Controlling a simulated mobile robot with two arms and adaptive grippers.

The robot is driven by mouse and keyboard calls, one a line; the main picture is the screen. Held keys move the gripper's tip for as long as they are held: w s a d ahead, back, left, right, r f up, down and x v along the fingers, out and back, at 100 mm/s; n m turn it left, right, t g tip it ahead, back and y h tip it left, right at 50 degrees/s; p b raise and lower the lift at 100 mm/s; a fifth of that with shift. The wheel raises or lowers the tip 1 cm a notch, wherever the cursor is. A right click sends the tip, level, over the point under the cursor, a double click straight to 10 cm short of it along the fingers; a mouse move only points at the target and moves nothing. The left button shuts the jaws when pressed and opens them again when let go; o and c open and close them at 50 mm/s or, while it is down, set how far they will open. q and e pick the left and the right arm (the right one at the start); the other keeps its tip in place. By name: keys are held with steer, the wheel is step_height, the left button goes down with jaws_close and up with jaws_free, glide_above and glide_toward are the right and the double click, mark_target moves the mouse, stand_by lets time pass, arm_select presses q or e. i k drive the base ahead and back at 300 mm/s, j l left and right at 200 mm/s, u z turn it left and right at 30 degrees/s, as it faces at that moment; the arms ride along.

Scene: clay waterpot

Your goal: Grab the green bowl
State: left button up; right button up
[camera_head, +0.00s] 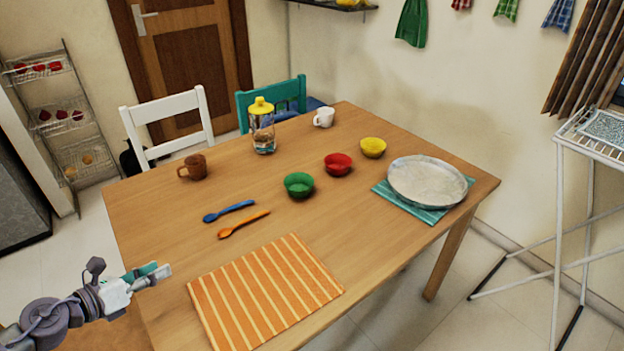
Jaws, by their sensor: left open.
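The green bowl (299,185) stands upright near the middle of the wooden table (345,240), left of the red bowl (338,164). My left gripper (152,276) is at the lower left, over the table's left edge region, well apart from the green bowl. It is open and nothing shows between its fingers. My right gripper is not in view.
Blue (229,211) and orange (243,224) spoons and a striped orange placemat (264,292) lie nearer than the bowl. A brown mug (193,167), yellow-lidded jar (263,128), white mug (324,117), yellow bowl (373,147) and large plate (427,181) stand around it.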

mark_target(299, 185)
steer(key=i+l, duration=0.9)
steer(key=l, duration=0.1)
